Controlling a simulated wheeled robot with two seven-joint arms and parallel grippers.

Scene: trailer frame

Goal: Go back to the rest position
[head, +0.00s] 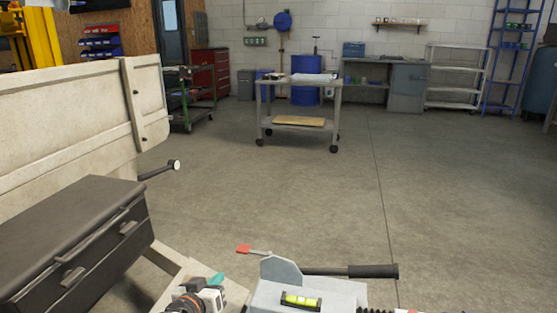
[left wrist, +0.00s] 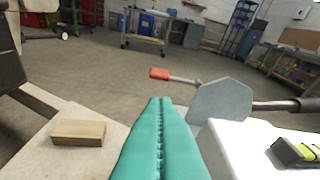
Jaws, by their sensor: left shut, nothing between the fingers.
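My left gripper (head: 217,279) shows at the bottom of the head view, with teal fingers and an orange and black wrist part. In the left wrist view its two teal fingers (left wrist: 161,100) lie against each other, shut with nothing between them. They are above the pale trailer frame (left wrist: 35,160), left of the grey coupler (left wrist: 222,100). My right gripper is not in view.
The coupler (head: 280,270) has a red-tipped lever (head: 244,249), a black handle (head: 373,271) and a spirit level (head: 301,301). A wooden block (left wrist: 78,132) lies on the frame. A dark toolbox (head: 75,235) stands left. A cart (head: 300,121) stands beyond open floor.

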